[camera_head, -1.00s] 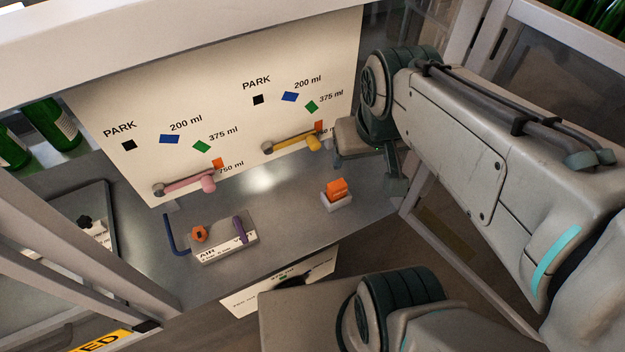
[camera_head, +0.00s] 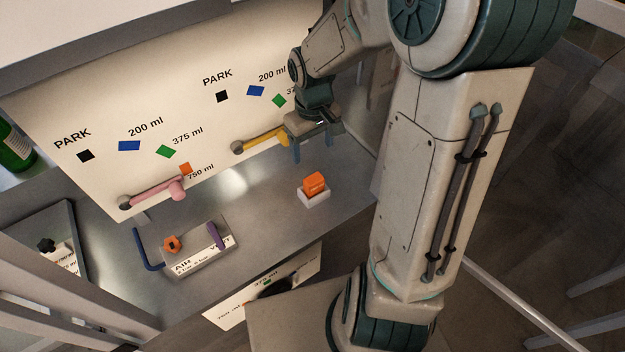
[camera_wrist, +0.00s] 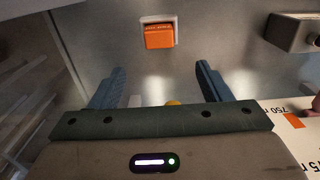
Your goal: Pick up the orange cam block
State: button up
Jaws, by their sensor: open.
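The orange cam block (camera_head: 314,183) sits in a small white holder (camera_head: 314,199) on the grey metal bench. In the wrist view the orange cam block (camera_wrist: 158,36) lies beyond the fingertips, roughly centred between them, with the white holder's rim (camera_wrist: 178,20) around it. My gripper (camera_head: 312,152) is open and empty, above and behind the block near the back panel. In the wrist view the two fingers of my gripper (camera_wrist: 160,76) are spread wide, apart from the block.
A cream panel (camera_head: 60,100) with a pink lever (camera_head: 155,194) and a yellow lever (camera_head: 262,140) stands behind the bench (camera_head: 270,215). An air valve box (camera_head: 200,250) with an orange knob and purple lever is left of the block. Bare bench lies between them.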

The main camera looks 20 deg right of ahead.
aim_at(314, 178)
notch_tip(314, 178, down, 14)
jog(key=shift+s+d+r+b, duration=0.1)
jog(key=shift+r+b, duration=0.05)
jog(key=shift+b, duration=0.15)
dwell(0.3)
jog(key=c, duration=1.1)
jog(key=shift+r, duration=0.1)
jog(key=shift+c, duration=0.2)
